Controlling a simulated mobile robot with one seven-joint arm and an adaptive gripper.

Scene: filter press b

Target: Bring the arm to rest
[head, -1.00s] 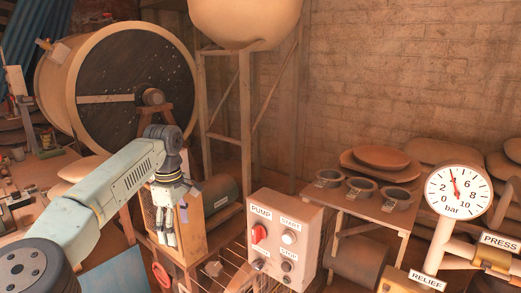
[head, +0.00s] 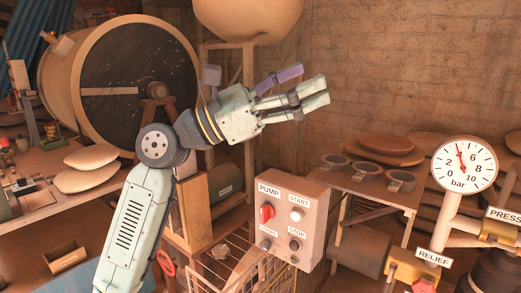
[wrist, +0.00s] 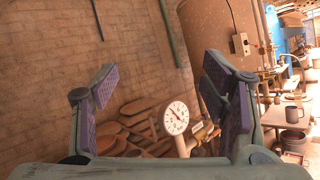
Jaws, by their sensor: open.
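My gripper (head: 302,88) is raised in front of the brick wall and points right in the head view, above the pump control box. Its fingers are apart, with nothing between them. In the wrist view my gripper (wrist: 160,105) shows its two purple-padded fingers spread wide at left and right. Between them, farther off, are the wall and the pressure gauge. My arm rises from the bottom of the head view and bends right at the wrist.
The pump control box (head: 294,219) stands below my gripper. The pressure gauge (head: 464,164) reads a little under 5 bar. Bowls sit on a small table (head: 376,187). A large drum (head: 120,90) stands behind my arm, and a round vessel (head: 248,18) hangs above.

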